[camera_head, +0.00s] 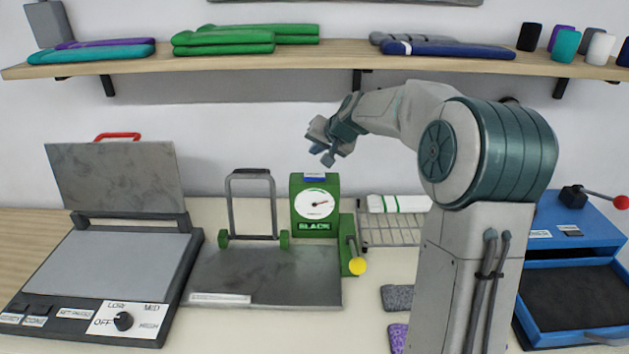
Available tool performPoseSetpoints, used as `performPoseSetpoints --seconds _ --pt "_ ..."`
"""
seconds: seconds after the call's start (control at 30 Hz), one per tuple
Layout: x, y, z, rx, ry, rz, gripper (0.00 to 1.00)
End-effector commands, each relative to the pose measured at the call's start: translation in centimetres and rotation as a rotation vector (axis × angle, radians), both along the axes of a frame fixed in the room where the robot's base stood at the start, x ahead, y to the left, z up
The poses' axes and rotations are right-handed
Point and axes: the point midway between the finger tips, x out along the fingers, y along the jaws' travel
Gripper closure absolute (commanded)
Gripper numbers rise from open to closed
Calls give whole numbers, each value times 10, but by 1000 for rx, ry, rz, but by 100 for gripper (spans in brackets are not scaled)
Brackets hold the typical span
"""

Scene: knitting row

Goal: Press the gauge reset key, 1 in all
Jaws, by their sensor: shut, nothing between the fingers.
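A green gauge (315,222) with a white round dial and a label reading BLACK stands at the back of a grey metal plate (262,278). A small blue piece (314,177) with a pale mark sits at its top edge. It looks like a key, but its lettering is too small to read. My gripper (322,156) is shut and empty. In the picture it appears just above the gauge's top, apart from the blue piece; its exact depth is hard to tell.
A wooden shelf (340,52) with folded textiles runs above my gripper. A grey press (110,265) with a raised lid stands left. A wire rack (392,236) and blue machine (572,240) are right.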

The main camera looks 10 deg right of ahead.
Motion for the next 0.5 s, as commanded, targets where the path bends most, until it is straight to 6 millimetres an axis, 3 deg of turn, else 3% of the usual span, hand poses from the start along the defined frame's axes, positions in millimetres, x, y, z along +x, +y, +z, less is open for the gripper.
performPoseSetpoints --seconds 0.03,0.2,0.5 --pt "0 0 -14 1 1 0 100" --pt "0 0 -36 0 0 0 100" --pt "0 0 -45 0 -1 -1 100"
